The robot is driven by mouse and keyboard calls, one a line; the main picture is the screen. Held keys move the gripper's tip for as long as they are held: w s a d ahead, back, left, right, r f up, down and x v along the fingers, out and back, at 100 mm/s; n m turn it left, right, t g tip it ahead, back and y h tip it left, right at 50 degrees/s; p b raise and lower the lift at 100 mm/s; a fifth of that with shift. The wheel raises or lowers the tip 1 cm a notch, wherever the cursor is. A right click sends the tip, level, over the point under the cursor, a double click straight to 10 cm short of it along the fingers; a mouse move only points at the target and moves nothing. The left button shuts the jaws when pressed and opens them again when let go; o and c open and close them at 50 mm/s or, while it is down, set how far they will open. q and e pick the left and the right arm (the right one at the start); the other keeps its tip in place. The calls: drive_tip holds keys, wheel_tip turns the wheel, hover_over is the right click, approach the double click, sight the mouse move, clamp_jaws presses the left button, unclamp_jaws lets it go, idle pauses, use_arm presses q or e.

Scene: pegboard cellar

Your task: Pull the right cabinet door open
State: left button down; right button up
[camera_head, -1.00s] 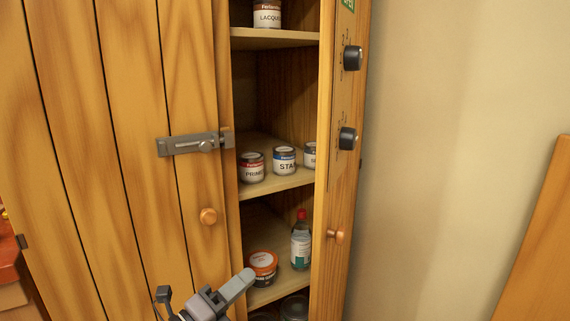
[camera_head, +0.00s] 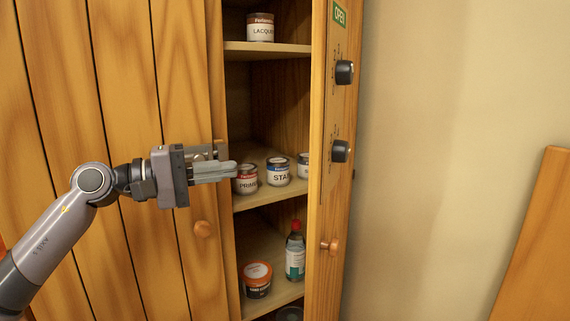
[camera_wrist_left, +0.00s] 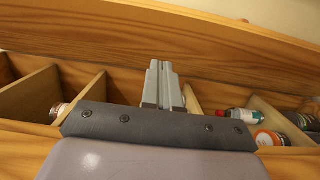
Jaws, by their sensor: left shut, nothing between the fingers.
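The right cabinet door (camera_head: 330,200) stands partly open, angled out on the right of the cabinet opening. It has a copper-coloured knob (camera_head: 330,246), two black dials and a green OPEN label. My left gripper (camera_head: 236,168) is shut and empty. Its fingers point right, in front of the opening and left of the door's free edge; I cannot tell how deep they reach. The left wrist view shows the closed fingers (camera_wrist_left: 164,75) pointing towards a long wooden panel (camera_wrist_left: 200,42), probably the door. My right gripper is not in view.
Shelves hold a primer can (camera_head: 246,181), a stain can (camera_head: 278,174), a bottle (camera_head: 295,255) and an orange-lidded tub (camera_head: 257,280).

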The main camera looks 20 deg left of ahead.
use_arm(q)
drive_tip(key=w+d+p, duration=0.4)
drive_tip(key=w+d, duration=0.1)
drive_tip(key=d, duration=0.5)
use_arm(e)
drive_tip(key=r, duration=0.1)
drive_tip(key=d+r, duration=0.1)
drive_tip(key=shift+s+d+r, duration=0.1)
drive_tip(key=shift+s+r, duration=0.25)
use_arm(q)
drive_tip(key=shift+d, duration=0.1)
